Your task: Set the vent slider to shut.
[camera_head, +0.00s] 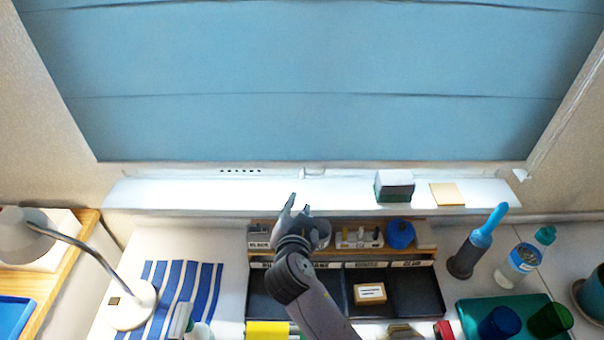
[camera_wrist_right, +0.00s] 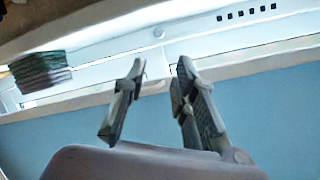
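The vent strip (camera_head: 275,171) is a white rail under the blue blind, with a row of several dark slots (camera_head: 240,171) at its left part. A small pale tab (camera_head: 313,171) sits on the rail to the right of the slots; it may be the slider. My right gripper (camera_head: 299,203) is over the sill, below the tab. Its fingers (camera_wrist_right: 160,70) are apart with nothing between them. My left gripper is out of view.
The left sill is clear.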

